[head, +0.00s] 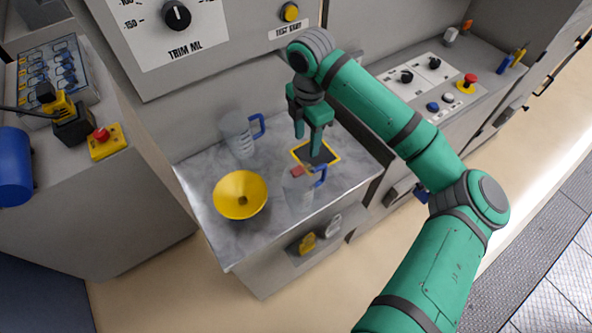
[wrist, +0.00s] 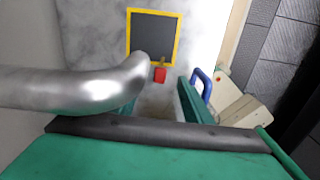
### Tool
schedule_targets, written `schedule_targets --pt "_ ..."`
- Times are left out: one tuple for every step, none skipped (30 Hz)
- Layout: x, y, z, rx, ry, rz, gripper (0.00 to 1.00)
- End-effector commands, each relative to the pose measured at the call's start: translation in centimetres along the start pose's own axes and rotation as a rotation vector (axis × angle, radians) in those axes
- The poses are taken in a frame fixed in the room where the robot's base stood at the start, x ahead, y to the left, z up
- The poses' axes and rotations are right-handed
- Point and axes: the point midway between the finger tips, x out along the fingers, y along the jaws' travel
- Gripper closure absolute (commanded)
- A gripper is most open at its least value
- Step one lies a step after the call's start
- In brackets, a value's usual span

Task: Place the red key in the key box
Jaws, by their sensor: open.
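The red key (head: 297,171) lies on the grey worktop at the near-left edge of a black square with a yellow border (head: 316,155). In the wrist view the key's red head (wrist: 160,75) shows just below that square, with a short brownish part reaching over its border. My gripper (head: 308,143) is open and empty, pointing down above the worktop near the key. In the wrist view its fingers stand apart below the key. A grey holder on the cabinet front (head: 318,238), holding a yellow and a whitish item, may be the key box; I cannot tell for sure.
A clear jug with a blue handle (head: 300,191) stands close to the key, and another (head: 240,136) at the back. A shiny metal pipe (wrist: 80,85) crosses the wrist view's left side. A control panel is behind.

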Motion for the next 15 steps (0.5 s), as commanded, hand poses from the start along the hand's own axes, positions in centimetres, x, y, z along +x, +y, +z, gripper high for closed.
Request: schedule_targets --pt "0.8 -0.1 0.0 0.001 0.002 -0.006 0.55" --pt "1.2 -0.1 0.0 0.001 0.002 -0.005 0.55" --pt "1.9 -0.1 0.0 0.001 0.001 -0.004 0.55" --pt "2.3 -0.1 0.0 0.001 0.0 -0.004 0.55" --pt "2.7 -0.1 0.0 0.001 0.0 -0.003 0.55" --pt "3.3 -0.1 0.0 0.001 0.001 -0.002 0.55" --pt "3.7 -0.1 0.0 0.001 0.001 -0.003 0.55" --pt "4.0 -0.1 0.0 0.001 0.001 -0.002 0.55" --pt "4.3 -0.1 0.0 0.001 0.001 -0.002 0.55" --pt "4.5 -0.1 0.0 0.001 0.0 -0.001 0.55" --pt "4.7 -0.1 0.0 0.001 0.0 0.0 0.55" --pt "4.8 -0.1 0.0 0.001 0.0 0.0 0.55" --pt "5.0 -0.1 0.0 0.001 0.0 0.0 0.55" --pt "5.2 -0.1 -0.1 0.001 0.0 0.0 0.55" --pt "5.5 -0.1 -0.1 0.001 0.0 -0.001 0.55"
